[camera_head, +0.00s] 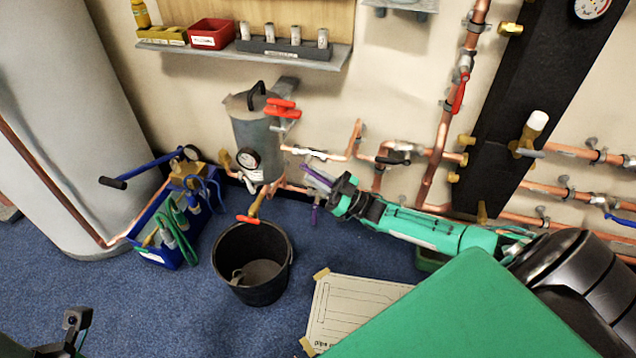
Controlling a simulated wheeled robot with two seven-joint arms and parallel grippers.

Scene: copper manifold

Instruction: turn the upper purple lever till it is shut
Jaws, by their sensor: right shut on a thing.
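The upper purple lever (316,174) is on the copper pipework right of the grey canister, and it slants down to the right. My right gripper (333,190) comes in from the right and is shut on this lever's near end. The fingers partly hide the lever and its valve, so its exact angle to the pipe is unclear. A second, lower purple lever (314,215) hangs below, apart from the upper one. A dark part of my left gripper (76,320) shows at the bottom left; its fingers cannot be made out.
A grey canister (257,140) with a gauge and red levers stands left of the gripper. A black bucket (252,265) and a blue tool tote (170,225) are on the carpet. A black panel (510,120) and more copper pipes are on the right. A shelf (250,52) hangs above.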

